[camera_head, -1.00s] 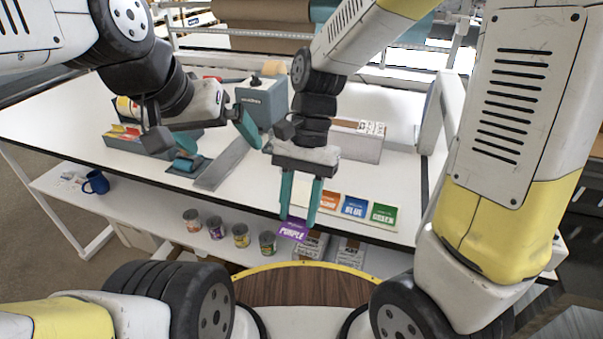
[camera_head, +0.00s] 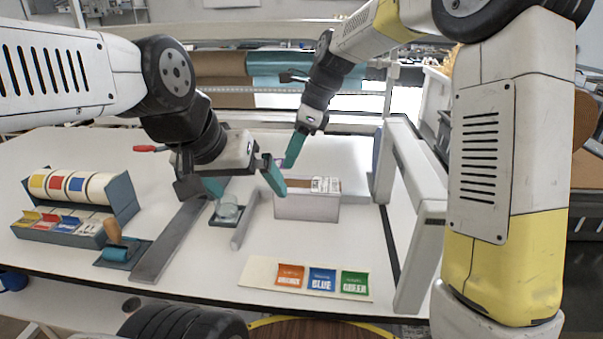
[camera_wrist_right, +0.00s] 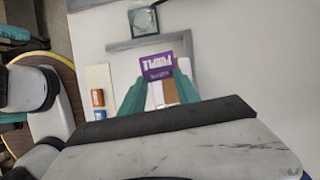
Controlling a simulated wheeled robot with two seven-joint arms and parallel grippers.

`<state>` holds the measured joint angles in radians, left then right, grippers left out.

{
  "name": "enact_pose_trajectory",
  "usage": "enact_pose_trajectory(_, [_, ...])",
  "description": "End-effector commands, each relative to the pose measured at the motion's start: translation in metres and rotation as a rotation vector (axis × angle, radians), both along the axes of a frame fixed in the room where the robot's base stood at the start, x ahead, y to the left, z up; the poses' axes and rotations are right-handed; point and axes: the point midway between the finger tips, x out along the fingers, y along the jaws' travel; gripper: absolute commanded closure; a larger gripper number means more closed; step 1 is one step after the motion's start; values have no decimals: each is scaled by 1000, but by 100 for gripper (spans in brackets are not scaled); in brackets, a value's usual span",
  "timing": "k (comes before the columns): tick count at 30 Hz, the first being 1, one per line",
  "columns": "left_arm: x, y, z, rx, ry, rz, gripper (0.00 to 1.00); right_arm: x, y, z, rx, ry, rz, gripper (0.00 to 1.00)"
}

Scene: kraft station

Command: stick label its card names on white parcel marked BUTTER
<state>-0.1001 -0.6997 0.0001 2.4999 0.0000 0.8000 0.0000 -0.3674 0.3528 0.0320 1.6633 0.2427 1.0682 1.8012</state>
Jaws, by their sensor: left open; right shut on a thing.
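My right gripper (camera_head: 293,158) is shut on a purple card (camera_wrist_right: 169,68), which reads PURPLE upside down in the right wrist view. My left gripper (camera_head: 243,186) is open and empty, left of the right gripper over the table. A pale box-shaped parcel (camera_head: 306,208) with brown and white on top stands below and right of the grippers; I cannot read BUTTER on it. Small label pieces (camera_head: 62,222) in yellow, red, blue and white lie in the dispenser at the left.
A dispenser (camera_head: 125,191) with several colored rolls stands at the left, beside a wooden-handled roller (camera_head: 114,238). Orange, blue (camera_head: 321,280) and green cards lie on a strip at the front. A grey bar (camera_head: 245,220) and a grey frame (camera_head: 415,215) flank the parcel.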

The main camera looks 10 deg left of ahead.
Motion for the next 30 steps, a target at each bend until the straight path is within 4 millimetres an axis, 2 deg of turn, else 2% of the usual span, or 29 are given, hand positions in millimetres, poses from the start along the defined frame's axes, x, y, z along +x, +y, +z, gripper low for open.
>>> enact_pose_trajectory(4, [0,0,0,0,0,0,0,10,2,5,0,0,-51,99])
enact_pose_trajectory(8, [0,0,0,0,0,0,0,11,2,0,-1,2,-59,99])
enact_pose_trajectory(21, [0,0,0,0,0,0,0,10,1,-41,-1,3,-57,99])
enact_pose_trajectory(30, [0,0,0,0,0,0,0,10,2,-55,-1,1,-56,99])
